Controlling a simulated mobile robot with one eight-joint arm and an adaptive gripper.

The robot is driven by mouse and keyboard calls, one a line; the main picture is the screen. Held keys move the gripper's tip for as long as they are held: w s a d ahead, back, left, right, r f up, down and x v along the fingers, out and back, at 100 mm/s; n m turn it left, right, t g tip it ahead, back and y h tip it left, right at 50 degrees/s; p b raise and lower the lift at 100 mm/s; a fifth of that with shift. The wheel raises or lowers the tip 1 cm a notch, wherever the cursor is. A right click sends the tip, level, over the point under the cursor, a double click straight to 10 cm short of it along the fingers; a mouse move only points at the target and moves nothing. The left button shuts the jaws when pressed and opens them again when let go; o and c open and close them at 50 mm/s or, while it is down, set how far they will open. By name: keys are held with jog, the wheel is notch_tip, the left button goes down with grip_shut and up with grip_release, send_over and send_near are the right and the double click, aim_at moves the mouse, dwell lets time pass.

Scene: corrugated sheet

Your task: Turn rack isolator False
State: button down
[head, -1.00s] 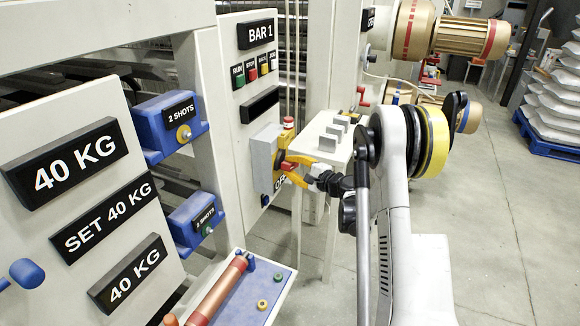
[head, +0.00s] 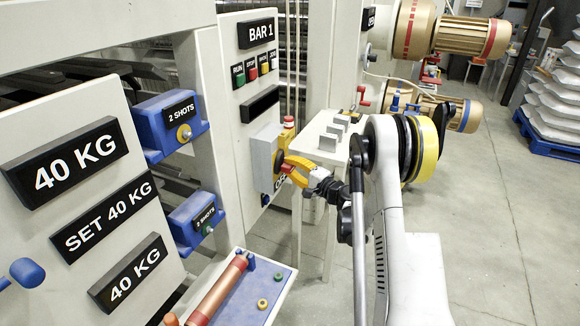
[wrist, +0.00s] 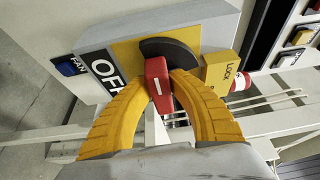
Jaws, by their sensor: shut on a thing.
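The rack isolator (head: 264,155) is a grey box on the side of the white panel, with a yellow plate and a black disc. In the wrist view its red handle (wrist: 158,84) with a white mark stands in front of the black disc (wrist: 170,50), beside a large OFF label (wrist: 103,70) and a yellow LOCK tab (wrist: 222,72). My gripper (wrist: 160,90) has yellow fingers shut on the red handle, one on each side. In the head view my gripper (head: 286,166) reaches the isolator from the right, and its fingers mostly hide the handle.
Run and stop buttons (head: 252,74) sit above the isolator under the BAR 1 sign (head: 256,34). A blue FAN switch (wrist: 70,68) is beside the OFF label. A white stand (head: 325,130) is just behind my gripper. Open floor (head: 480,230) lies to the right.

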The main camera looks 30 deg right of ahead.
jog(key=c, duration=1.2)
grip_release()
jog(key=v, duration=1.2)
jog(key=shift+a+r, duration=0.1)
